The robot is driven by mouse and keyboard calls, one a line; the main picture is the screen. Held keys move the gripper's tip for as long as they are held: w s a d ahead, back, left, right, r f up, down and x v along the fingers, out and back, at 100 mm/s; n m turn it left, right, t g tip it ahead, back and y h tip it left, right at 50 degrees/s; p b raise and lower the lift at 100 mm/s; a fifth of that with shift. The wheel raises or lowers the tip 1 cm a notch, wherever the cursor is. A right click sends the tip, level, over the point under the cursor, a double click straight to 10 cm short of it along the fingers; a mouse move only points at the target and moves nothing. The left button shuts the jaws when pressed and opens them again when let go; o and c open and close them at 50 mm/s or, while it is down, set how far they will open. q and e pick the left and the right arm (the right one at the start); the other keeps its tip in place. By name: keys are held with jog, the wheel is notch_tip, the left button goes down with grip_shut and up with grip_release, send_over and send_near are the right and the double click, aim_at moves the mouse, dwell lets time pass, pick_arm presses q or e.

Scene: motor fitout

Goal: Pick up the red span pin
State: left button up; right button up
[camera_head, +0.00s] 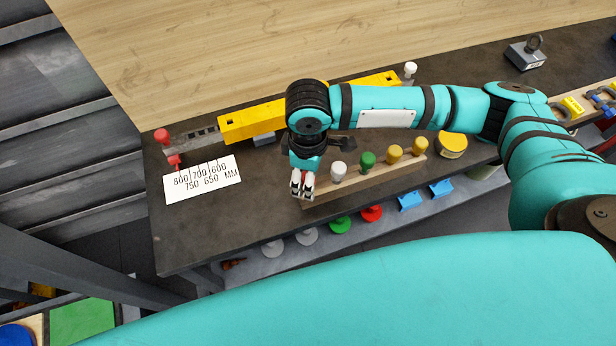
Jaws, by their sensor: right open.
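No red pin shows clearly in the wooden rack (378,184). Its visible pegs are a white one (339,170), a green one (368,160) and two yellow ones (394,153). My right gripper (302,190) points down over the rack's left end, left of the white peg, with its pale fingers open. The fingers hide what lies beneath them, so I cannot tell if a red pin is there. A red-headed knob (162,136) stands at the left end of the long gauge; I cannot tell if it is the span pin. My left gripper is out of view.
A yellow bar (250,122) lies along the back of the dark bench (215,240). A white number card (203,180) lies at the left. Coloured discs and blue blocks (410,201) sit on a lower shelf in front. A grey gauge block (525,54) stands back right.

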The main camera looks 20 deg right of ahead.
jog(key=shift+f, duration=0.8)
jog(key=shift+c, duration=0.4)
grip_shut()
jog(key=shift+r, duration=0.1)
notch_tip(320, 180, up, 10)
jog(key=shift+f+b, duration=0.1)
jog(key=shift+b, duration=0.5)
